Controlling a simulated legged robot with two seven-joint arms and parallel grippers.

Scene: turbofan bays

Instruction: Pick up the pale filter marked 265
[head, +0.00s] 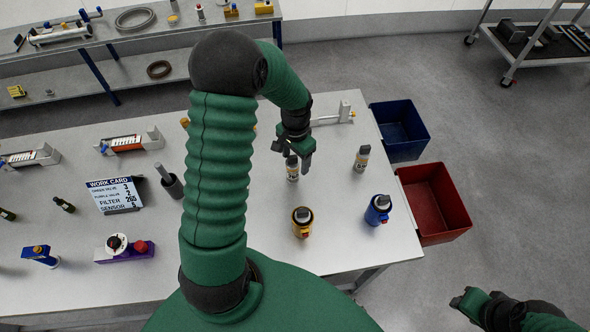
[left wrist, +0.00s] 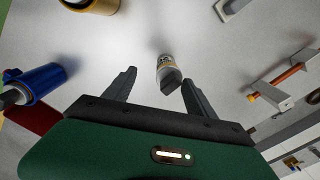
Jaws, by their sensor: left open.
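My left gripper (head: 294,155) is open above the table, at a pale filter (head: 292,170) with a dark top and a yellowish band. In the left wrist view this filter (left wrist: 166,68) shows ahead, between the open fingers of the gripper (left wrist: 159,76); I cannot tell whether they touch it. Its number is not readable. A second, similar pale filter (head: 361,158) stands upright to the right; its marking is too small to read surely. The work card (head: 115,195) lists FILTER 265. My right gripper (head: 465,302) is at the lower right, away from the table, its jaws unclear.
A yellow canister (head: 302,222) and a blue one (head: 377,210) stand nearer the table's front. A blue bin (head: 400,130) and a red bin (head: 434,203) stand off the right edge. Bare table surrounds the filters.

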